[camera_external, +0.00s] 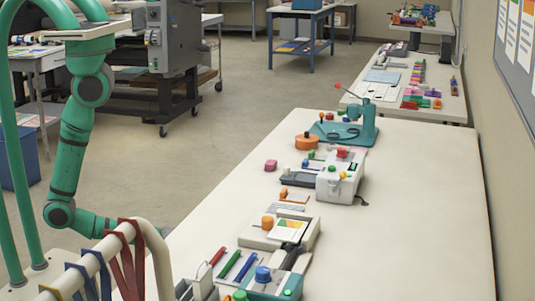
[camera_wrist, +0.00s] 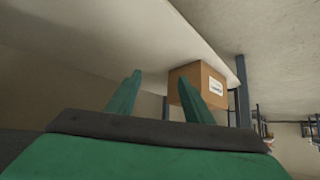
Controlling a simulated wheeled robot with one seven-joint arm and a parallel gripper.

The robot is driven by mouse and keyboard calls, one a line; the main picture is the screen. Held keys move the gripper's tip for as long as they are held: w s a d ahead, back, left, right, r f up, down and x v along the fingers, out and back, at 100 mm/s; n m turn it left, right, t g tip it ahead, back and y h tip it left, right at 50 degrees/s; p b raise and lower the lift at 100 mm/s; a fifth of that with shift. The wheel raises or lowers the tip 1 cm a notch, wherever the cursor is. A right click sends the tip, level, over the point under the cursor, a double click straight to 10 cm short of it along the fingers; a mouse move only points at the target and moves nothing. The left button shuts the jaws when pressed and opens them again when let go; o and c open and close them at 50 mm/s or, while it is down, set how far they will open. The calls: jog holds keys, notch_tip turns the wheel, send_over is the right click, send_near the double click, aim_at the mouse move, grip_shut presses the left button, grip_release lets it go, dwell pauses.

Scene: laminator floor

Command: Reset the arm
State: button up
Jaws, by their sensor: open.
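My green arm (camera_external: 75,130) hangs down at the left of the outside view. It bends at a low joint and runs right, behind a pale rail. My gripper is hidden in that view. In the wrist view, my gripper (camera_wrist: 159,78) shows two green fingers standing apart with nothing between them. A brown cardboard box (camera_wrist: 213,78) with a white label appears behind the right finger, which covers part of it. I cannot tell its distance.
A long pale table (camera_external: 430,200) carries several tools and small coloured items along its left side; its right side is clear. A pale rail (camera_external: 105,250) with coloured straps stands near my arm. A grey machine (camera_external: 175,40) stands behind. Open floor (camera_external: 235,115) lies between.

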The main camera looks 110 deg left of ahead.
jog(key=s+d+t+h, duration=0.1)
jog(key=d+h, duration=0.1)
jog(key=d, duration=0.9)
jog(key=s+d+r+m+t+h, duration=0.1)
jog(key=s+d+r+h, duration=0.15)
jog(key=d+r, duration=0.35)
jog(key=s+d+r+m+t+h, duration=0.1)
jog(key=s+d+r, duration=0.3)
jog(key=d, duration=0.5)
jog(key=s+a+r+m+t, duration=0.1)
jog(key=s+r+m+t, duration=0.1)
jog(key=r, duration=1.1)
jog(key=s+a+r+m+t, duration=0.1)
jog(key=r+m+t, duration=0.2)
jog(key=r, duration=1)
jog(key=shift+s+m+h, duration=0.35)
jog(key=shift+s+m, duration=0.05)
